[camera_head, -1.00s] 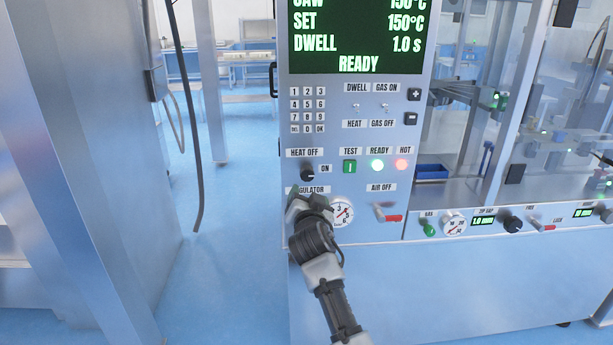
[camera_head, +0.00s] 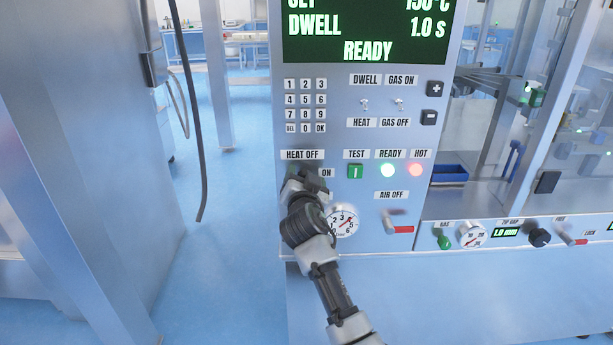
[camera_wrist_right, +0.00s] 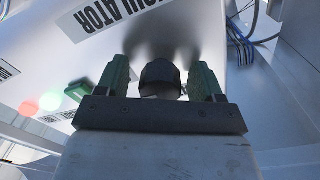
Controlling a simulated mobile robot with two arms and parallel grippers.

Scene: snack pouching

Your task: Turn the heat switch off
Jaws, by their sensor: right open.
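The heat switch is a black rotary knob on the machine's front panel, between the HEAT OFF label (camera_head: 302,155) and the ON label (camera_head: 327,173). My right gripper (camera_head: 306,180) covers most of it in the head view. In the right wrist view the black knob (camera_wrist_right: 160,77) sits between the two green fingers of the right gripper (camera_wrist_right: 161,84). The gripper is open, with a finger on each side of the knob and small gaps visible. The knob's pointer direction is hidden. My left gripper is out of view.
The green TEST button (camera_head: 355,171), lit READY lamp (camera_head: 387,170) and lit HOT lamp (camera_head: 415,170) are right of the knob. The regulator gauge (camera_head: 343,222) is just below my gripper. The red-tipped AIR OFF lever (camera_head: 397,228) is lower right.

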